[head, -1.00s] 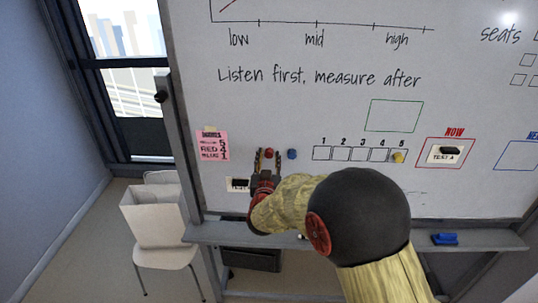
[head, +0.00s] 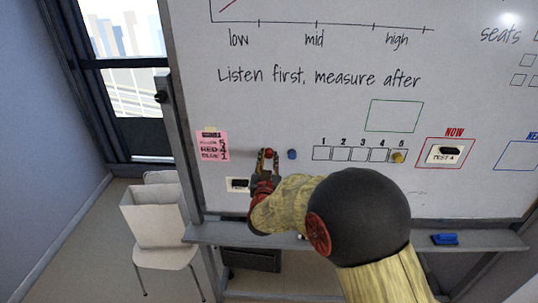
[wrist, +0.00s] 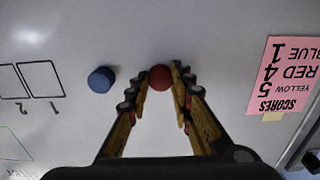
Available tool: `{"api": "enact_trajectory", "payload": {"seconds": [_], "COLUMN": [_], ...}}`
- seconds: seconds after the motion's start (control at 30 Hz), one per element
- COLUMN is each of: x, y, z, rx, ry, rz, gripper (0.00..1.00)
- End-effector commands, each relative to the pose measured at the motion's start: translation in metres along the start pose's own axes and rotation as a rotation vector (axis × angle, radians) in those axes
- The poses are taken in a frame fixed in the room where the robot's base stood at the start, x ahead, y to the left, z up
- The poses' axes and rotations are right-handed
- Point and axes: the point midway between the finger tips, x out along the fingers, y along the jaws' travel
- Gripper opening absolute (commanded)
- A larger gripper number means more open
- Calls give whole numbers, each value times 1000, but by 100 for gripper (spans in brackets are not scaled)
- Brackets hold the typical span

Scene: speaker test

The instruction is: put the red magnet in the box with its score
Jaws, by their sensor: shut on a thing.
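The red magnet (head: 268,154) is on the whiteboard, between the fingertips of my gripper (head: 267,163). In the wrist view my gripper (wrist: 160,86) is shut on the red magnet (wrist: 160,76). A row of numbered boxes (head: 352,154), 1 to 5, is drawn to the right. The pink scores note (head: 212,147) hangs left of the magnet. In the wrist view, upside down, the note (wrist: 285,75) reads yellow 5, red 4, blue 1. The yellow magnet (head: 398,157) is in box 5. Box 4 (head: 377,155) looks empty.
The blue magnet (head: 292,154) sits just right of my gripper, between it and the boxes. A red frame marked NOW (head: 428,160) holds a card with a dark object. A tray ledge (head: 480,240) with a blue eraser (head: 445,239) runs below the board.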

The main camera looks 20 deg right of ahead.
Motion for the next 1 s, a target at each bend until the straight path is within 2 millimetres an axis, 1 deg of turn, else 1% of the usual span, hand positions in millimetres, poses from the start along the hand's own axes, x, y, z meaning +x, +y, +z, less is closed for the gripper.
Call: {"api": "enact_trajectory", "payload": {"seconds": [0.47, 1.0], "x": [-1, -15], "y": [0, 0], "z": [-1, -1], "rx": [0, 0], "ry": [0, 0], "rz": [0, -1], "gripper": [4, 4]}}
